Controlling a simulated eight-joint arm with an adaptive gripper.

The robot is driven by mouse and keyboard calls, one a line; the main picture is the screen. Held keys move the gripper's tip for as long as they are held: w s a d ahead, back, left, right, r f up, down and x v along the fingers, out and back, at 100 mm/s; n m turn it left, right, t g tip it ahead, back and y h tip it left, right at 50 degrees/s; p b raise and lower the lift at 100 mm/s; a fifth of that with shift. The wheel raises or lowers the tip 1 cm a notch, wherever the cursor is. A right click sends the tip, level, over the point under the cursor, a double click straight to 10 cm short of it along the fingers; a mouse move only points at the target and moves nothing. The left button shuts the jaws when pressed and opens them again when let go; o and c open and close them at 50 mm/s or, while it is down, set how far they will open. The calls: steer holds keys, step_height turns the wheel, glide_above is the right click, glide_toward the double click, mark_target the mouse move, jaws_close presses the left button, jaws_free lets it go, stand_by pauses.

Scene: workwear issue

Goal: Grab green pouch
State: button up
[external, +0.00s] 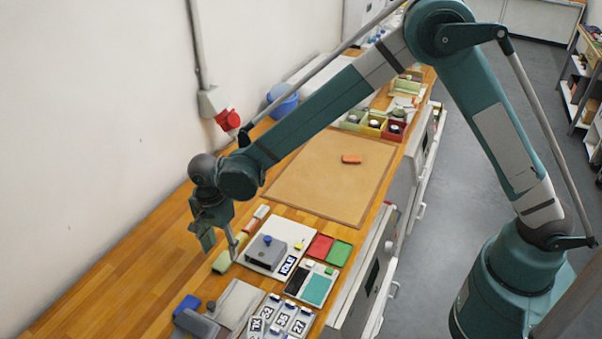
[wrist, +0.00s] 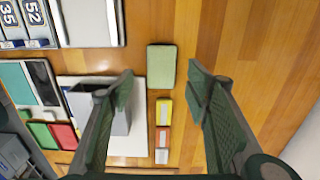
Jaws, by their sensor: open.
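The green pouch is a light green, rounded rectangle (wrist: 161,66) lying flat on the wooden bench in the wrist view. In the external view the pouch (external: 222,262) shows just below my gripper (external: 220,247), partly hidden by a finger. My gripper is open and empty, pointing down above the bench. In the wrist view the pouch lies between the lines of the two fingers (wrist: 163,88), a little beyond their tips. No contact with it shows.
A white board (external: 258,266) with a grey box (external: 265,253) stands right beside the pouch. Small yellow (wrist: 164,112) and orange (wrist: 162,136) pieces lie in line with it. Red (external: 320,247) and green (external: 340,253) trays are farther right. Bare bench lies left.

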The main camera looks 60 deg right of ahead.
mark_target(223, 260)
steer(key=shift+f, duration=0.1)
steer(key=shift+w+f+p, duration=0.1)
steer(key=shift+f+p, duration=0.2)
steer(key=shift+f, duration=2.2)
steer(key=c, duration=1)
